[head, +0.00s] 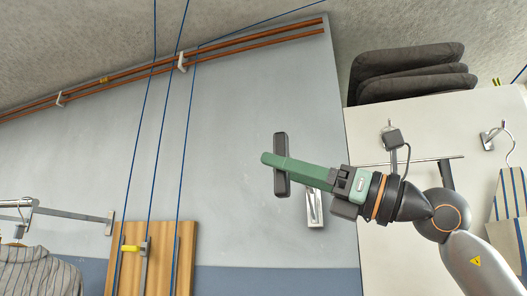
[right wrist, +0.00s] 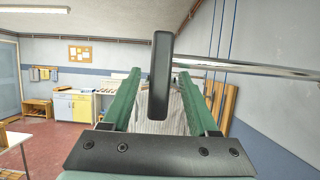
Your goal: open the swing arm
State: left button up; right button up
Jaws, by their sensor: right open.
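The swing arm is a chrome rod (right wrist: 250,68) with a dark upright handle at its end. In the head view the handle (head: 281,143) crosses behind my right gripper's green fingers, and a metal wall bracket (head: 315,212) shows below the gripper. My right gripper (head: 268,160) is open, reaching left in front of the wall. In the right wrist view the handle (right wrist: 160,75) stands upright between the two spread fingers, close to the palm. I cannot tell whether a finger touches it. In the head view the rod is mostly hidden by the gripper. My left gripper is not in view.
A striped garment (head: 40,270) hangs from a metal rail (head: 75,213) at lower left. Wooden boards (head: 185,255) and blue cords are against the wall. Dark cushions (head: 410,70) lie atop a white panel (head: 385,180) at right. The wall area left of the gripper is clear.

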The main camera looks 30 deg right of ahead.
jog(key=x, duration=0.3)
jog(key=shift+w+a+r+p, duration=0.1)
jog(key=shift+w+a+p, duration=0.2)
jog(key=shift+p, duration=0.1)
jog(key=shift+d, duration=0.1)
grip_shut()
dwell(1.0)
